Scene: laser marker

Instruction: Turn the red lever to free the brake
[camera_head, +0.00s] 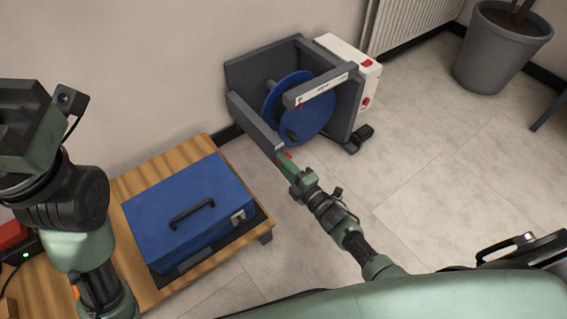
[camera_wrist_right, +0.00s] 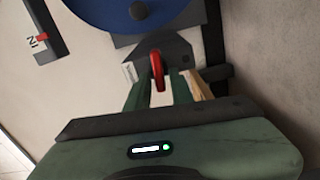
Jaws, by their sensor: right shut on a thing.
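The red lever (camera_wrist_right: 157,68) stands between the fingertips of my right gripper (camera_wrist_right: 160,90) in the right wrist view. The gripper is shut on it. In the head view my right gripper (camera_head: 285,158) reaches the front left corner of the grey machine frame (camera_head: 254,125), and only a bit of red shows at its tips. A large blue disc (camera_head: 312,120) sits inside the frame; it also shows at the top of the wrist view (camera_wrist_right: 110,8). My left gripper (camera_head: 30,130) is raised at the left edge of the head view, its fingers not clearly seen.
A blue case (camera_head: 190,215) with a black handle lies on a low wooden table (camera_head: 125,187) left of my right arm. A white control box (camera_head: 350,65) with red buttons is on the machine's right side. A plant pot (camera_head: 500,48) stands far right. The tiled floor between is clear.

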